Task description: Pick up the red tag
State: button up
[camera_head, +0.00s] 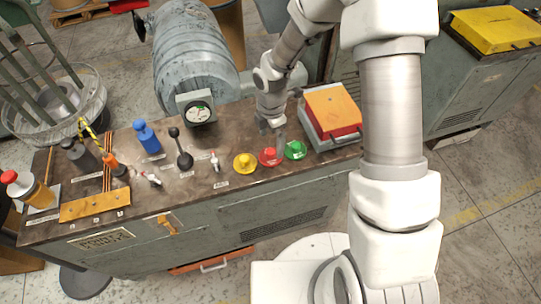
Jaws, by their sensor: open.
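I cannot make out a red tag for certain in the head view. My gripper (271,129) points down over the workbench (243,190), just behind the red round knob (268,157) and left of the red and orange box (333,111). The jaws are small here, read as open, and nothing shows between them. My gripper and forearm hide part of the bench top behind the knobs.
A yellow knob (245,163) and a green knob (296,150) flank the red one. A black lever (181,149), blue bottle (147,137) and red-capped bottle (28,190) stand to the left. A grey motor drum (195,55) and gauge (199,112) rise behind.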

aim_at(271, 151)
jog(key=shift+f, duration=3.1)
jog(key=shift+a, duration=0.1)
jog(key=c, duration=1.1)
